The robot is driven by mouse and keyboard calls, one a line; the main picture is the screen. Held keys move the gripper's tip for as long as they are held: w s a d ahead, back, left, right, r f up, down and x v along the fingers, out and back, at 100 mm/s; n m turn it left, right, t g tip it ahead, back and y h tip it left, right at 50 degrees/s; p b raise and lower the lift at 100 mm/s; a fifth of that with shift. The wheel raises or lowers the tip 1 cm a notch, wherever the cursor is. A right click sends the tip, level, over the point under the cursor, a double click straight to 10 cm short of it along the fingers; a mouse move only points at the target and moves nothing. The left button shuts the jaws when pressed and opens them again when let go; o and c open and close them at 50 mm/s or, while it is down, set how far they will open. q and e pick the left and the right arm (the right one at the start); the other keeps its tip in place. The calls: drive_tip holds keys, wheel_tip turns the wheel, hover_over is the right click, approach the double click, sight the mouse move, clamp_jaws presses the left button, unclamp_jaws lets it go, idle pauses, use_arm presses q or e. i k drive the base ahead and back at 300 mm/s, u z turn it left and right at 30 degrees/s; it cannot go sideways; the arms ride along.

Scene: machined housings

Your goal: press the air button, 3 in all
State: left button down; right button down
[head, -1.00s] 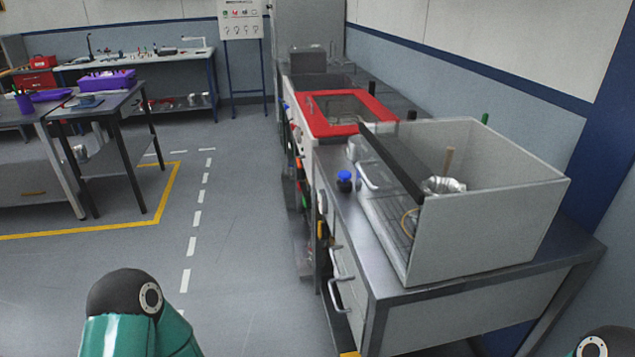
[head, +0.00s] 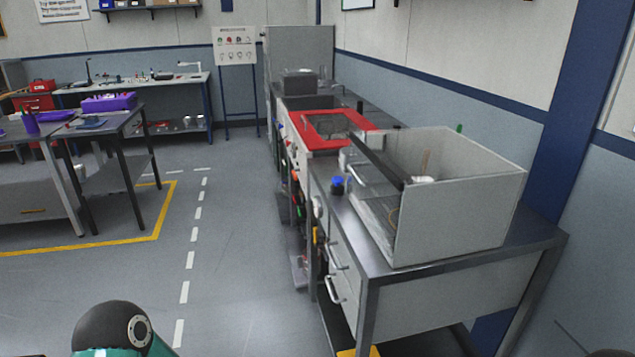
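A small blue-topped knob or button (head: 337,185) stands on the metal bench (head: 345,215), just left of an open grey box-like cabinet (head: 455,215). I cannot tell whether it is the air button. The cabinet holds a pale, partly hidden item (head: 423,180) and a thin upright stick. A dark bar runs along the cabinet's front top edge. Neither of my grippers is in view.
A red-framed unit (head: 335,130) stands on the bench run behind the cabinet. Drawer handles (head: 334,290) stick out at the bench front. Dark-legged tables (head: 115,125) with purple trays (head: 108,103) stand at the left. The grey floor (head: 235,240) between is clear.

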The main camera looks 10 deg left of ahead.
sight(336, 180)
drive_tip(key=z, duration=0.1)
drive_tip(key=i, duration=0.85)
drive_tip(key=z, duration=0.05)
